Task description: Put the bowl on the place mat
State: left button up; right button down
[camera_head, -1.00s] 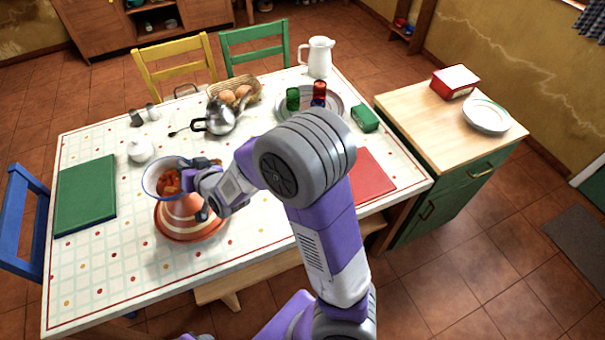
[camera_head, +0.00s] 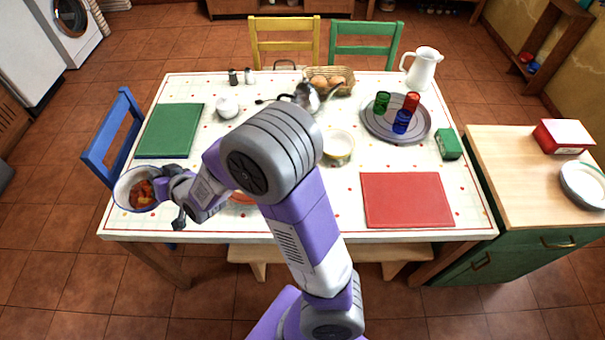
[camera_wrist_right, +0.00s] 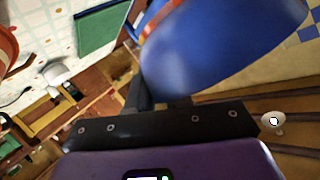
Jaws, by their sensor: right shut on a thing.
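The bowl (camera_head: 121,190), white inside with a blue outside and orange-red pieces in it, is at the front left corner of the table. My right gripper (camera_head: 166,184) is shut on its right rim. In the right wrist view the blue bowl (camera_wrist_right: 225,45) fills the top, at the gripper's fingers (camera_wrist_right: 165,98). A green place mat (camera_head: 172,128) lies flat and bare at the table's left, behind the bowl. A red place mat (camera_head: 405,200) lies bare at the front right. My left gripper is not in view.
An orange-striped thing (camera_head: 243,198) is mostly hidden behind my arm. A white sugar pot (camera_head: 228,106) stands right of the green mat. A blue chair (camera_head: 112,135) stands at the left edge. A grey tray (camera_head: 380,128) with cups and a white jug (camera_head: 422,70) are at back right.

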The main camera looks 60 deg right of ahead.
aim_at(397, 198)
jog(key=k, duration=1.05)
jog(key=z, duration=1.4)
jog(key=i, duration=0.5)
jog(key=u, duration=0.05)
